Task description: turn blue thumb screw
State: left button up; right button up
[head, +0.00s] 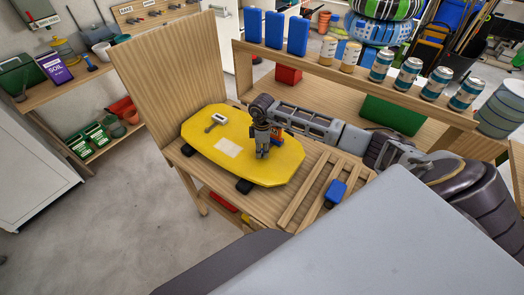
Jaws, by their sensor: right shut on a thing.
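A yellow eight-sided panel (200,155) lies on a wooden workbench. My right gripper (262,153) reaches in from the right and points down at the panel's right half. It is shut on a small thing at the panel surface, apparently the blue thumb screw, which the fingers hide. A small orange and blue part (277,135) shows just right of the fingers. A grey T-shaped handle (215,122) and a pale square plate (228,147) sit on the panel, left of the gripper. My left gripper is not in view.
A tall wooden board (150,80) stands at the bench's left back. A slatted rack with a blue block (335,192) is at the right front. A shelf behind holds blue blocks (275,30) and several cans (408,72). Floor at left is clear.

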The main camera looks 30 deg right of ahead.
jog(key=shift+m+p, duration=1.35)
jog(key=shift+m, duration=0.85)
jog(key=o, duration=0.7)
jog(key=shift+r, duration=0.1)
jog(key=shift+r+p, duration=0.85)
jog(key=shift+r, duration=2.1)
jog(key=shift+f, duration=0.1)
